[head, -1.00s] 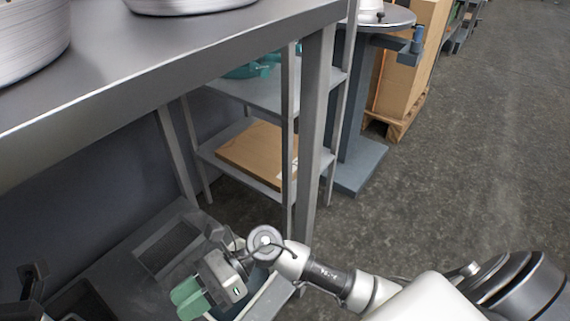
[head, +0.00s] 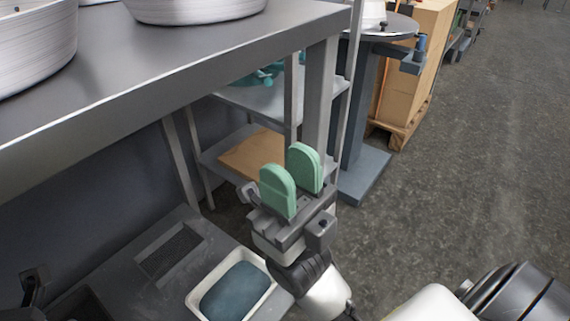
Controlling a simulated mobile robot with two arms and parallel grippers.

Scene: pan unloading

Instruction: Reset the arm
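My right gripper (head: 292,180) has two green padded fingers pointing up, with a gap between them and nothing held. It is beside the grey metal table's (head: 200,68) front right leg, below the level of the tabletop. My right arm comes in from the bottom right. My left gripper does not show clearly; only a dark part stands at the lower left edge.
A white tray with a blue-grey content (head: 232,290) is below. A shelf with a cardboard box (head: 245,152) stands behind. The floor at right is clear.

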